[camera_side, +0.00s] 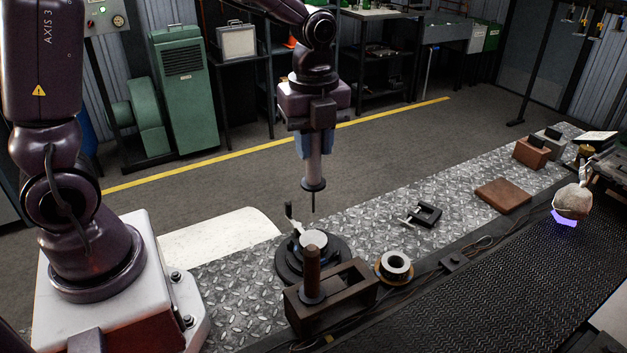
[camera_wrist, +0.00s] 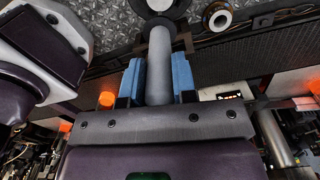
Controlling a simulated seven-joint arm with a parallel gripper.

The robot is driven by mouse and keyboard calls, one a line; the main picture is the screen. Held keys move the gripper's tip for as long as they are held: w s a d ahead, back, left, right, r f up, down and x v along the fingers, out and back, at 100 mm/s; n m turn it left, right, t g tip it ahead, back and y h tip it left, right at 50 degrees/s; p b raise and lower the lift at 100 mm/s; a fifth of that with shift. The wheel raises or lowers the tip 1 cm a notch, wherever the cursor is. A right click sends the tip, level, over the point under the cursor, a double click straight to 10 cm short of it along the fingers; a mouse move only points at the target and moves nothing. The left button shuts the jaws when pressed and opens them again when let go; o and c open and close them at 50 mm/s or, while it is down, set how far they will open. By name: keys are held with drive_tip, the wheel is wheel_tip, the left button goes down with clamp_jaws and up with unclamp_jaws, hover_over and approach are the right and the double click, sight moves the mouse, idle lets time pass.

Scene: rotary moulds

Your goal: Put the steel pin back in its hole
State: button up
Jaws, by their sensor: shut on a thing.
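The steel pin (camera_side: 313,172) is a grey upright cylinder with a dark collar near its lower end and a thin tip below. My gripper (camera_side: 314,150) is shut on its upper part with blue fingers. In the wrist view the pin (camera_wrist: 160,55) stands between both blue fingers of the gripper (camera_wrist: 159,80). In the side view the pin's tip hangs above a dark round mould base (camera_side: 290,264) with a pale top (camera_side: 313,239), apart from it. A hole for the pin cannot be made out in either view.
A brown block (camera_side: 348,291) with an upright brown rod (camera_side: 312,268) stands in front of the mould. A small lever (camera_side: 290,214) rises at its back left. A ring (camera_side: 394,265) and black clamp (camera_side: 425,213) lie to the right. The chequered plate (camera_side: 385,195) has free room.

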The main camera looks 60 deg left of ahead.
drive_tip(key=shift+d, duration=0.1)
drive_tip(key=d+f, duration=0.1)
drive_tip(key=d, duration=1)
wheel_tip(320, 180, down, 10)
drive_tip(key=shift+w+d, duration=0.15)
drive_tip(key=shift+w, duration=0.25)
drive_tip(key=shift+f, duration=0.35)
drive_tip(key=o, duration=0.9)
